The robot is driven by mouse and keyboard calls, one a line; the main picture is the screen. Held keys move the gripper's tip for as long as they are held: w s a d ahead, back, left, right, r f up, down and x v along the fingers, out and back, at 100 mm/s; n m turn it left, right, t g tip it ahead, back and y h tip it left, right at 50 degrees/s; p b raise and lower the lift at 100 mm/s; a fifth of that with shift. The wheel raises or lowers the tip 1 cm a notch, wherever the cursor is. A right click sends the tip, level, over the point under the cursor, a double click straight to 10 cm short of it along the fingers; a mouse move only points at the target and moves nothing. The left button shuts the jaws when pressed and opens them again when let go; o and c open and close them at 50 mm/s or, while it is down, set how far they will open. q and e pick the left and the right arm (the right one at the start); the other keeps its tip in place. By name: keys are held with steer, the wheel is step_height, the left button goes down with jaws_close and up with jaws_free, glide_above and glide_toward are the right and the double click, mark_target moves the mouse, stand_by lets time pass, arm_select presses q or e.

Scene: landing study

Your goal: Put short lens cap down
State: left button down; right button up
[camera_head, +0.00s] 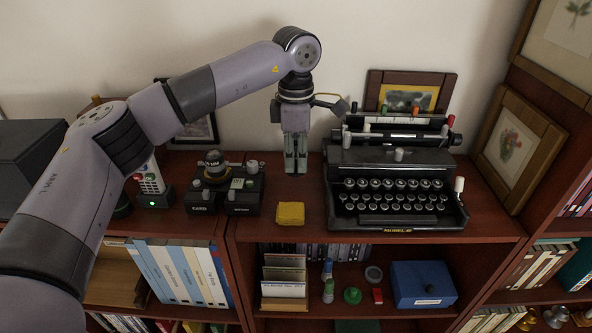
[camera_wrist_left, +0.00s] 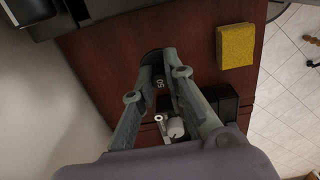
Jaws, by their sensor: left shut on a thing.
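My left gripper (camera_head: 295,165) points down above the cabinet top, between the black device and the typewriter. In the left wrist view its fingers (camera_wrist_left: 158,58) are closed on a small dark round piece with pale "50" marking, which looks like the short lens cap (camera_wrist_left: 158,78). The fingers hide part of the cap, and I cannot make it out in the head view. It seems held above the wood surface (camera_wrist_left: 110,60); the exact gap is unclear. My right gripper is not in view.
A black typewriter (camera_head: 393,190) stands right of the gripper. A yellow block (camera_head: 290,214) lies in front of it. A black device with labelled sections (camera_head: 245,200) stands left, beside a remote in a dock (camera_head: 151,183). Framed pictures lean behind. Some bare wood (camera_head: 275,175) surrounds the yellow block.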

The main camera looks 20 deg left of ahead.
mark_target(296, 168)
arm_select(q)
step_height(296, 168, down, 3)
steer(key=shift+f+p, duration=0.15)
steer(key=shift+p, duration=0.3)
steer(key=shift+f, duration=0.5)
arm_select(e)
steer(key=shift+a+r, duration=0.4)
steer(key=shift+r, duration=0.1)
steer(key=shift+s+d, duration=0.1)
arm_select(q)
steer(key=shift+f, duration=0.1)
steer(key=c, duration=1.6)
jaws_free()
steer(key=shift+c, duration=0.2)
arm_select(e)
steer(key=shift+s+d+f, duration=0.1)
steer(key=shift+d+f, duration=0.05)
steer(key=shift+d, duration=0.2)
